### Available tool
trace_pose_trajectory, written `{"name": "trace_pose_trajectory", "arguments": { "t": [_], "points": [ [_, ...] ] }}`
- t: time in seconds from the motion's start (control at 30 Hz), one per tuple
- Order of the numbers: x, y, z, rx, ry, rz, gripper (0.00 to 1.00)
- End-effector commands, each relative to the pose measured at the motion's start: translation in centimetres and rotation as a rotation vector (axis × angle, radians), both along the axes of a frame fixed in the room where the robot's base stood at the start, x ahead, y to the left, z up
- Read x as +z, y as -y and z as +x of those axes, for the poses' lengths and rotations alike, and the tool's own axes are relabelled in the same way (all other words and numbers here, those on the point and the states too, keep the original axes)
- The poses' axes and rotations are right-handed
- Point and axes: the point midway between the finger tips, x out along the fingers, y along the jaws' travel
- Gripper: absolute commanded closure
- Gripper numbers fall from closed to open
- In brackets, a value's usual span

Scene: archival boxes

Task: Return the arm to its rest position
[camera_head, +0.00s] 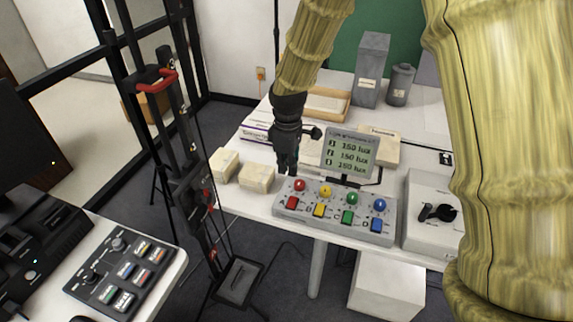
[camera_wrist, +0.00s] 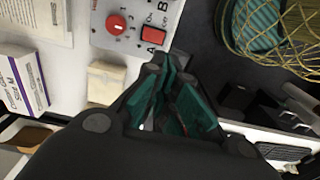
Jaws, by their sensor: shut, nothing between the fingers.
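My gripper (camera_head: 287,165) hangs fingers-down over the white table, just behind the left end of the grey control panel (camera_head: 334,209) in the head view. It is shut with nothing held. In the wrist view, its dark fingers with green inner pads (camera_wrist: 172,85) meet near the panel's red knob (camera_wrist: 117,24) and red switch (camera_wrist: 154,38). I cannot tell whether the fingertips touch anything. My yellowish arm comes down from the top of the head view, and another large part of it covers the right side.
Two small cream boxes (camera_head: 257,177) sit left of the panel. A lux display (camera_head: 349,153) stands behind it. A black stand with a red handle (camera_head: 156,80) rises on the left. A second panel (camera_head: 125,270) lies on the near-left table.

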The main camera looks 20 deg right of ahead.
Motion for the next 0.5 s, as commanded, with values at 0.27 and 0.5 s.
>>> {"name": "trace_pose_trajectory", "arguments": {
  "t": [0.27, 0.5],
  "points": [
    [-1.1, 0.1, -0.4, -0.014, -0.004, 0.003, 1.00],
    [-9.6, 0.5, -4.5, -0.165, -0.017, 0.032, 1.00]
  ]
}}
